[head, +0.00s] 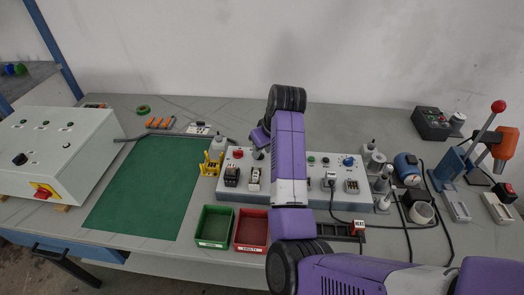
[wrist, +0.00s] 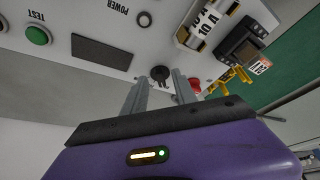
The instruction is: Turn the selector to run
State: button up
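The white control panel (head: 225,189) stands in the middle of the bench. A small black selector knob (wrist: 160,73) on its face shows upside down in the wrist view. My gripper (wrist: 161,79) is open, with one grey finger to either side of the knob and gaps showing between. I cannot tell whether the fingertips reach around it or stop just short. In the head view my gripper (head: 259,147) is over the panel's left back part, and the arm hides much of the knob's surroundings. The run marking and the knob's setting are not readable.
A red button (wrist: 195,85) sits close beside one finger. A green TEST button (wrist: 38,35) and fuse-like parts (wrist: 208,22) are on the same panel. A yellow rack (head: 212,164) stands at its left. Green (head: 213,243) and red (head: 251,249) bins lie in front.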

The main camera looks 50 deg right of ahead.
jog(key=shift+w+f, duration=0.2)
jog(key=shift+f, duration=0.25)
jog(key=shift+c, duration=0.4)
grip_shut()
